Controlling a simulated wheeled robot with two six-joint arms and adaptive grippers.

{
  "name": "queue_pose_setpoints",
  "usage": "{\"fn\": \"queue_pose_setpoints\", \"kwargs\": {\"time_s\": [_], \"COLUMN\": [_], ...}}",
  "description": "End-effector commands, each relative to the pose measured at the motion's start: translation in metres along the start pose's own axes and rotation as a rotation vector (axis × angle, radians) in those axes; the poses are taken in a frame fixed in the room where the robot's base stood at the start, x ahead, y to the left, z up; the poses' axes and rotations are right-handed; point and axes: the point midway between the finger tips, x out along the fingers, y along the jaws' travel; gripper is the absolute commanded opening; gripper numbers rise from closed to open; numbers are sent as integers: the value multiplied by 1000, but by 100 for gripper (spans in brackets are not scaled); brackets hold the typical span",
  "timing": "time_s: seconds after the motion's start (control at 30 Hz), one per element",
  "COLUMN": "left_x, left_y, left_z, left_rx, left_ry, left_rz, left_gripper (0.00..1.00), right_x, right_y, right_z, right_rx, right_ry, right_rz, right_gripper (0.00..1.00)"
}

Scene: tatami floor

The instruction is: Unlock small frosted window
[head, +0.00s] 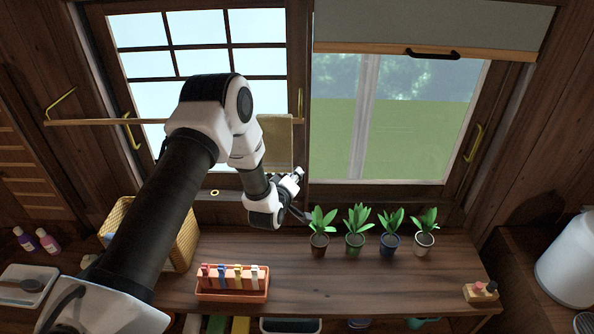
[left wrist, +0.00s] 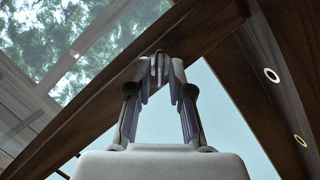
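The pale gridded window (head: 198,42) fills the back left, and its panes look frosted. A clear window (head: 410,140) showing greenery stands to its right. My left gripper (head: 307,217) is low at the upright frame between the two windows, just above the counter's back edge. In the left wrist view its fingers (left wrist: 160,62) meet at the tips, in front of the dark wooden frame (left wrist: 95,115). The fingers look shut. I cannot tell whether a small lock part sits between the tips. No lock shows clearly in either view. My right gripper is out of view.
Several potted plants (head: 355,232) stand on the counter (head: 350,285) right beside my left gripper. A rack of colored clips (head: 232,282) and a yellow basket (head: 186,240) are at the left. A towel (head: 275,140) hangs on a rail. A small ring (head: 214,192) sits on the sill.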

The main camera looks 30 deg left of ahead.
Motion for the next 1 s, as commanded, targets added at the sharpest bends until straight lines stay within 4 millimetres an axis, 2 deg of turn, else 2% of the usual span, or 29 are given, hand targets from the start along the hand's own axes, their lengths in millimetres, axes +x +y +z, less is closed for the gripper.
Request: {"fn": "queue_pose_setpoints", "kwargs": {"time_s": [0.1,0.3,0.33,0.37,0.4,0.77,1.0], "left_x": [8,10,9,9,9,10,10], "left_y": [0,0,0,0,0,1,2], "left_z": [0,0,0,0,0,1,1], "left_rx": [1,0,0,0,0,14,99], "left_ry": [0,-1,-1,-1,-1,-1,-2], "left_rz": [0,0,0,0,0,-5,-39], "left_gripper": [20,20,16,6,0,0,0], "right_x": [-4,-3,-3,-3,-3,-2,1], "right_y": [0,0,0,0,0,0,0], "right_z": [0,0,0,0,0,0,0], "right_rx": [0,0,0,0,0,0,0], "right_ry": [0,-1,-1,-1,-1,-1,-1], "right_rz": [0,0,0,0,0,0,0], "right_gripper": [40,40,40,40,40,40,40]}}
